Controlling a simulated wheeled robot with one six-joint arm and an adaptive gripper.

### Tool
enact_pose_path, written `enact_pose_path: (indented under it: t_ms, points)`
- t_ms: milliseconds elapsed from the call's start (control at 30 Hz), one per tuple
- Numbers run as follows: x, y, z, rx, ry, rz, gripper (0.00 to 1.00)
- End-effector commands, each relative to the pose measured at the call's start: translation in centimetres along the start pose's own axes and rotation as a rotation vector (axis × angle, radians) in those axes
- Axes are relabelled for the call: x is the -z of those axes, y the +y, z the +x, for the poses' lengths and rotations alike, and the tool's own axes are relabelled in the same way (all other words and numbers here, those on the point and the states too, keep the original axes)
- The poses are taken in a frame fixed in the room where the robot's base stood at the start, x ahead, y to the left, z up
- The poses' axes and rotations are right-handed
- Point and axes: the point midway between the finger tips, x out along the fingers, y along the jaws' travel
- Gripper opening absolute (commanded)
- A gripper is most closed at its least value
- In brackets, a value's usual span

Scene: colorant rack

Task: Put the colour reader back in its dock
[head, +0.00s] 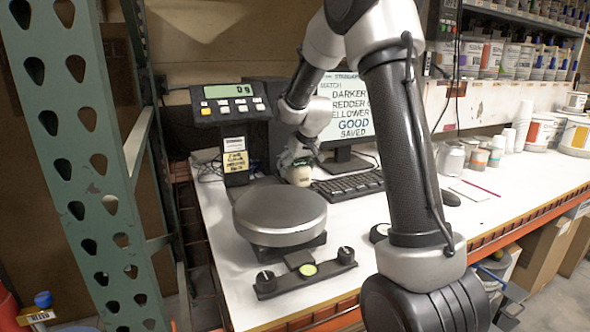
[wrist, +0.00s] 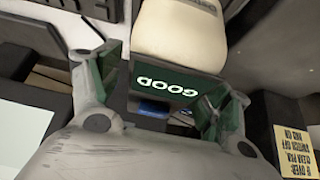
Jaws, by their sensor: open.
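The colour reader (wrist: 175,40) has a cream body and a dark green face reading GOOD, upside down in the wrist view. In the head view its cream body (head: 299,175) shows small behind the scale, at the left of the keyboard. My gripper (wrist: 165,88) is open, its green-padded fingers either side of the reader's green face; I cannot tell whether they touch it. In the head view my gripper (head: 295,156) is just above the reader. A small blue part shows below the reader in the wrist view. I cannot make out the dock or whether the reader sits in it.
A scale with a round metal pan (head: 280,212) and a display (head: 231,102) reading 0 g stands in front. A keyboard (head: 347,186) and monitor (head: 350,105) are to the right. Cups and paint cans (head: 535,132) stand farther right. A green rack post (head: 85,170) is at left.

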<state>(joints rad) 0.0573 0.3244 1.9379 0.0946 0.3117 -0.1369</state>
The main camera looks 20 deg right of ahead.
Motion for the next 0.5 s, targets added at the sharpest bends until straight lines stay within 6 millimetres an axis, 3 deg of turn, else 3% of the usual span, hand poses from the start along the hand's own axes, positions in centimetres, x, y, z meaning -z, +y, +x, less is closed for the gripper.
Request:
enact_pose_path:
  t_ms: [300, 500]
  points:
    - [0.1, 0.0, -7.1, 0.000, 0.004, 0.002, 0.78]
    - [0.0, 0.0, -10.2, 0.000, 0.002, 0.001, 0.78]
